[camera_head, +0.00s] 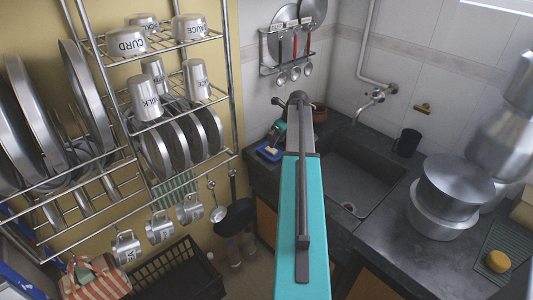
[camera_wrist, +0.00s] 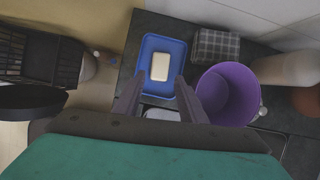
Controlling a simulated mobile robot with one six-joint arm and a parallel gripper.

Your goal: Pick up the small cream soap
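The small cream soap (camera_wrist: 160,66) is a pale rectangular block in a blue tray (camera_wrist: 150,45) in the wrist view. The blue tray (camera_head: 263,154) also shows in the head view, on the dark counter left of the sink, but the soap is too small to make out there. My gripper (camera_wrist: 160,77) is open, with its two dark fingers apart and nothing between them. In the wrist view its fingertips appear over the near part of the tray, at either side of the soap. I cannot tell how far above the soap they are. My arm hides part of the counter in the head view.
A purple cup (camera_wrist: 228,95) stands just right of the tray. A checked cloth (camera_wrist: 215,48) lies behind it. A dish rack (camera_head: 150,100) with steel plates and canisters stands at left. The sink (camera_head: 355,180) lies at right, with steel pots (camera_head: 450,190) beyond it.

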